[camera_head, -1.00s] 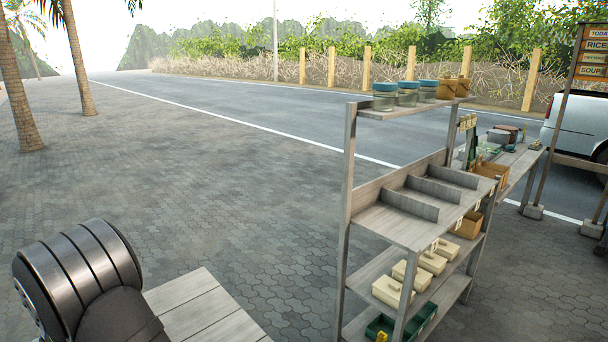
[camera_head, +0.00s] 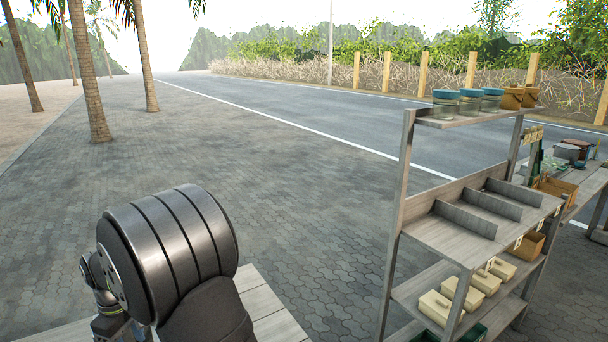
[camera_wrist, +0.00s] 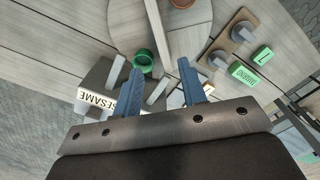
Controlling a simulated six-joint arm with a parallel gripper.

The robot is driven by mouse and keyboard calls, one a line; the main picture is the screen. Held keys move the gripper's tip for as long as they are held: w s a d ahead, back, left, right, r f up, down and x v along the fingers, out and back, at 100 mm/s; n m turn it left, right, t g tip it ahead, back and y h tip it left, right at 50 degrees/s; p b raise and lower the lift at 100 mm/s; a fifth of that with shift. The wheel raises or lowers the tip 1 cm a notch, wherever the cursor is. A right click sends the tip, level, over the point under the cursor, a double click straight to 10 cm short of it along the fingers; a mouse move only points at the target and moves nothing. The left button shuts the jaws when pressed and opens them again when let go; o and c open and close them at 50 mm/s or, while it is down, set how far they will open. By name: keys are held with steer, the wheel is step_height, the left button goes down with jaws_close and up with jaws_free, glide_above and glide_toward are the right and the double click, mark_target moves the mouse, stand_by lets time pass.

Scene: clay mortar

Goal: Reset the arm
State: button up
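My gripper (camera_wrist: 160,85) shows in the wrist view as two blue fingers. They stand well apart, with nothing held between them. The fingers are above a grey wooden table (camera_wrist: 75,55).
In the wrist view, a green cup-like ring (camera_wrist: 145,60), a box marked SESAME (camera_wrist: 98,97), a green block (camera_wrist: 242,73) and a board with grey knobs (camera_wrist: 230,38) lie near the fingers. A shelf rack (camera_head: 455,222) stands right in the head view; open pavement lies left.

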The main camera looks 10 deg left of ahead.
step_height(320, 180, down, 15)
steer(key=shift+f, duration=0.1)
steer(key=shift+m, duration=0.5)
steer(key=m, duration=0.8)
steer(key=shift+r, duration=0.2)
steer(key=shift+m, duration=0.3)
steer(key=shift+r, duration=0.1)
